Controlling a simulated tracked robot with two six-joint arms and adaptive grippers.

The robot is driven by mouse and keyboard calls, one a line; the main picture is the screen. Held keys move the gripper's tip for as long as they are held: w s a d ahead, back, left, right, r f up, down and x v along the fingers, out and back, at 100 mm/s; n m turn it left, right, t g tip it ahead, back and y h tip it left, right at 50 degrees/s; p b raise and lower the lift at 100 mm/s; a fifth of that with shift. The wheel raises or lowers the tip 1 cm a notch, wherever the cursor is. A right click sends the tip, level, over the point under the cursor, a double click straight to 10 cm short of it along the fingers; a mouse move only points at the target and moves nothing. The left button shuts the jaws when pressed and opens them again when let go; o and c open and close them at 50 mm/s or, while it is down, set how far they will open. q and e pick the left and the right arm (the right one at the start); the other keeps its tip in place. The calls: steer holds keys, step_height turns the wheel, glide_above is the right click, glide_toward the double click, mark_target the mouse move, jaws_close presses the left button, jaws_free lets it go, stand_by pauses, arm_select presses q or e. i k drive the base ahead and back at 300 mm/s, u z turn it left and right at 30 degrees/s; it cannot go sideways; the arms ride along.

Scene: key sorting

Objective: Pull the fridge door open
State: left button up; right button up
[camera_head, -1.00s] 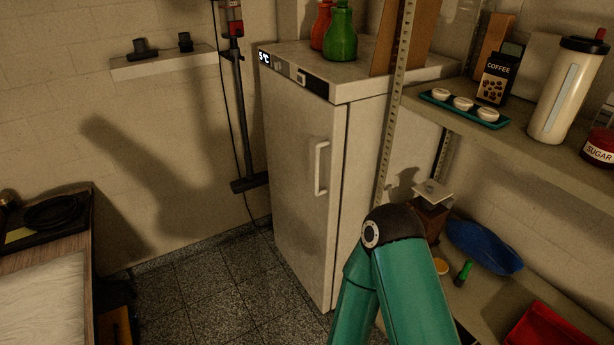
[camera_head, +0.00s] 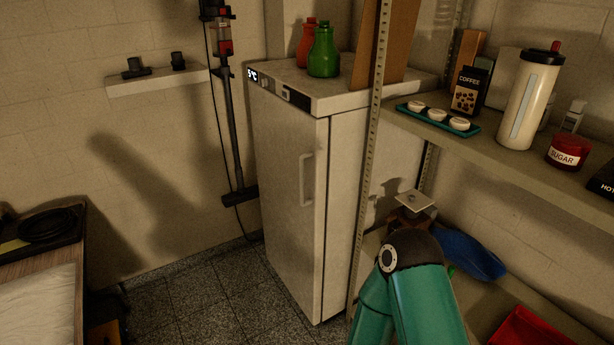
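The white fridge (camera_head: 338,190) stands against the back wall, left of the shelving. Its door (camera_head: 285,200) faces left and front and looks shut. A pale vertical handle (camera_head: 307,180) sits near the door's right edge. A small display on the top front strip reads 5°C. A teal arm of mine (camera_head: 408,300) with a dark joint rises at the bottom, right of the fridge and apart from the handle. Neither of my grippers is in view.
A metal shelf (camera_head: 470,140) with post (camera_head: 372,130) stands right of the fridge, holding a cup tray, coffee box, tumbler and sugar jar. Red and green bottles (camera_head: 323,50) stand on the fridge. A table (camera_head: 38,290) is at the left. The tiled floor (camera_head: 200,305) before the door is clear.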

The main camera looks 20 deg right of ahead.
mark_target(290, 144)
steer(key=i, duration=0.85)
steer(key=u, duration=0.05)
